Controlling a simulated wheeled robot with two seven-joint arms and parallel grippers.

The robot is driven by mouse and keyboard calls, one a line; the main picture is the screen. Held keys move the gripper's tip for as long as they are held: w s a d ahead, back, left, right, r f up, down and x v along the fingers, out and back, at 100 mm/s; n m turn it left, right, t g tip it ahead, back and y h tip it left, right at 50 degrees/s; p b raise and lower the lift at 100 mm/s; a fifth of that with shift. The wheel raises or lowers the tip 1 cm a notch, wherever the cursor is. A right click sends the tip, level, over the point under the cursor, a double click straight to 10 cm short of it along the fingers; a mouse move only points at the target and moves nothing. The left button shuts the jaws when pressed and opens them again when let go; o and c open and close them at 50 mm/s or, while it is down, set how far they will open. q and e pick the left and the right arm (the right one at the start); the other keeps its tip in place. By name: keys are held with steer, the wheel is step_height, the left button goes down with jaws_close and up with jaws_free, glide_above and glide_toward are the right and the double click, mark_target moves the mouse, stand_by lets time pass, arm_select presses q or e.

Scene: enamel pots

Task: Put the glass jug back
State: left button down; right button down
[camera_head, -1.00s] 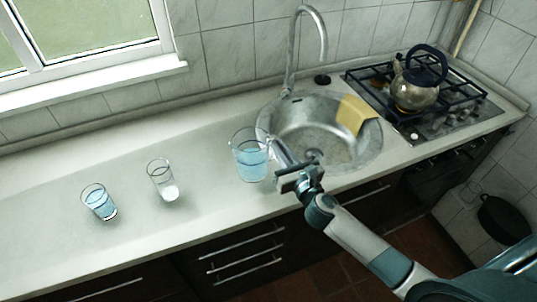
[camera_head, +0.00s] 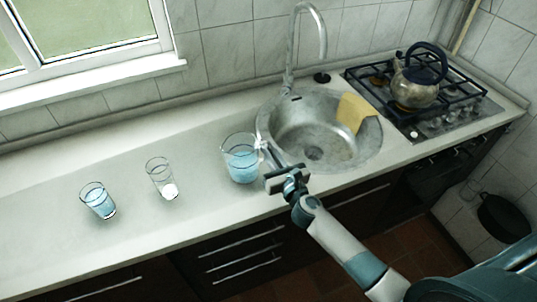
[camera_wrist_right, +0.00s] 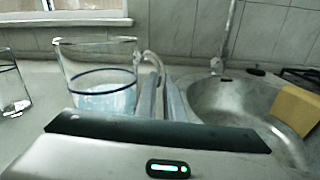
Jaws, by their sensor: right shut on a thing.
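The glass jug (camera_head: 240,160), clear with a dark band and pale blue water in it, is upright on or just above the counter, left of the sink. I cannot tell whether its base touches. It also shows in the right wrist view (camera_wrist_right: 98,90). My right gripper (camera_head: 266,149) is shut on the jug's handle, on the jug's right side. The handle shows between the two fingers in the right wrist view (camera_wrist_right: 160,90). My left gripper is not in view.
A glass of blue water (camera_head: 98,201) and a glass with a white bottom (camera_head: 162,178) stand to the left. The sink (camera_head: 300,130) with a tall tap (camera_head: 290,60) and yellow cloth (camera_head: 353,112) is to the right. A kettle (camera_head: 416,88) sits on the stove (camera_head: 460,110). The counter's left front is clear.

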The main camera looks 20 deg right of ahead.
steer(key=shift+w+f, duration=0.1)
steer(key=shift+f, duration=0.5)
steer(key=shift+f, duration=0.15)
steer(key=c, duration=1.9)
jaws_free()
steer(key=shift+o, duration=0.2)
steer(key=s+b, duration=0.1)
steer(key=s, duration=0.2)
steer(key=s+b, duration=0.1)
steer(key=s, duration=0.3)
steer(key=s+d, duration=0.1)
steer(key=s, duration=0.2)
steer(key=shift+s+b, duration=0.3)
steer(key=shift+b, duration=0.1)
steer(key=shift+s, duration=0.8)
